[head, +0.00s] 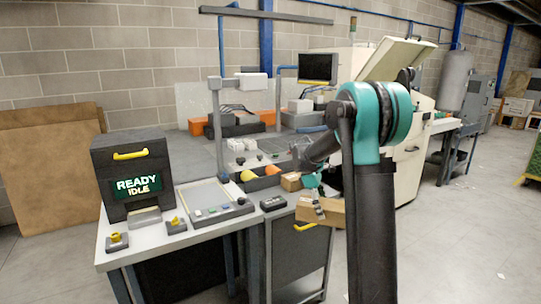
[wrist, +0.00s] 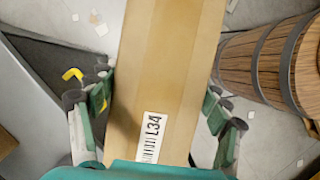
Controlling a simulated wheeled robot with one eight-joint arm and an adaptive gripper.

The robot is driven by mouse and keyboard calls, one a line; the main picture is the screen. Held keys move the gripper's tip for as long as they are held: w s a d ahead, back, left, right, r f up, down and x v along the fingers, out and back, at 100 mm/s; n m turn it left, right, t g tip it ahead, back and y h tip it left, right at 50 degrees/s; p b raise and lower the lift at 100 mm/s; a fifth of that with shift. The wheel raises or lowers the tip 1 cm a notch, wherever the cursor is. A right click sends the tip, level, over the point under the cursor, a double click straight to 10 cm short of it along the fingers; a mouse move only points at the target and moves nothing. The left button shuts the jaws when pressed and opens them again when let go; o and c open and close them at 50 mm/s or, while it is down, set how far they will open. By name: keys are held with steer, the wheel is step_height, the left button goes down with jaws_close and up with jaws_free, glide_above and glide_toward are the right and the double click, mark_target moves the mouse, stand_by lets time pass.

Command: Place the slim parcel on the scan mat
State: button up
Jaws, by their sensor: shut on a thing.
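A long brown cardboard parcel (wrist: 170,60) with a white label reading L34 fills the middle of the wrist view, between the two green and grey fingers of my gripper (wrist: 157,95). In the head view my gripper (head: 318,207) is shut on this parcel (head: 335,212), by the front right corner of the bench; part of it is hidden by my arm. A flat grey unit with a pale pad (head: 205,196) and a row of buttons lies on the bench to the left. It may be the scan mat; I cannot tell for sure. The parcel is apart from it.
A smaller brown box (head: 291,181) sits on the bench behind the parcel. A small dark keypad (head: 273,203) lies between the pad and the parcel. A dark box with a READY IDLE screen (head: 138,187) stands at left. A wooden barrel (wrist: 270,65) shows in the wrist view.

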steer(key=s+f+m+g+y, duration=0.3)
steer(key=f+m+y, duration=0.1)
steer(key=f+m, duration=1)
steer(key=shift+s+a+f, duration=0.4)
steer(key=shift+f, duration=1.95)
steer(key=shift+a, duration=0.1)
